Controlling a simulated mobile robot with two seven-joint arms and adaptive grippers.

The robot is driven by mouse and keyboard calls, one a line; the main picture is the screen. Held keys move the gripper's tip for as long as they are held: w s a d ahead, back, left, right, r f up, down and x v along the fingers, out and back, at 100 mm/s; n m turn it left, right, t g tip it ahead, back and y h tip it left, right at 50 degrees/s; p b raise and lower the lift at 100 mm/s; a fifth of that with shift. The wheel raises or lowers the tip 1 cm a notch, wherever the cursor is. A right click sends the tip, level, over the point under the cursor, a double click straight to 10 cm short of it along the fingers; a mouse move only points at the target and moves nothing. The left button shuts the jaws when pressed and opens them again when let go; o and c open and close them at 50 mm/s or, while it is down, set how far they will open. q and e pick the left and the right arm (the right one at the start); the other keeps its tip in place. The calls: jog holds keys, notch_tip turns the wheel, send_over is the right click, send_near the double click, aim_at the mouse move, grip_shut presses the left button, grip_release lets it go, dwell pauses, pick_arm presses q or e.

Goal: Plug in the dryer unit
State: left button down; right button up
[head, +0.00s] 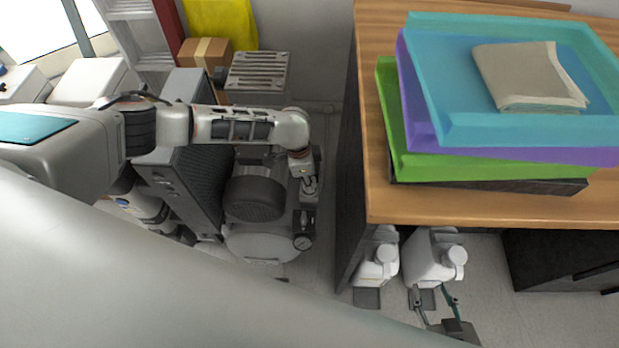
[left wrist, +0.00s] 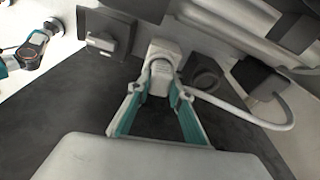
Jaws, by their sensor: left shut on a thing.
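In the left wrist view, my left gripper (left wrist: 160,95) has its teal fingers shut on a white plug (left wrist: 160,68). A white cable (left wrist: 240,112) curves away to the right. The plug's far end is against or close to a pale block; I cannot tell whether it is inserted. In the head view, my right gripper (head: 434,296) shows teal fingers spread apart, just below a white container (head: 432,262) under the wooden table. I cannot tell whether they touch. Which machine is the dryer unit is unclear.
A compressor with a pale tank (head: 255,243) and dark ribbed motor (head: 254,198) stands left of the wooden table (head: 480,212). Stacked trays (head: 470,134) hold a folded cloth (head: 525,75). Another white container (head: 378,268) stands beneath. A cardboard box (head: 205,52) is behind.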

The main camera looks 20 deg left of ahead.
pick_arm(q)
jog(key=shift+f, duration=0.35)
jog(key=c, duration=1.7)
grip_release()
jog(key=shift+r, duration=0.1)
jog(key=shift+r, duration=0.1)
jog(key=r, duration=0.4)
jog(key=a+r, duration=0.1)
jog(key=r, duration=0.6)
jog(key=shift+s+a+r, duration=0.3)
jog(key=shift+s+r, duration=0.05)
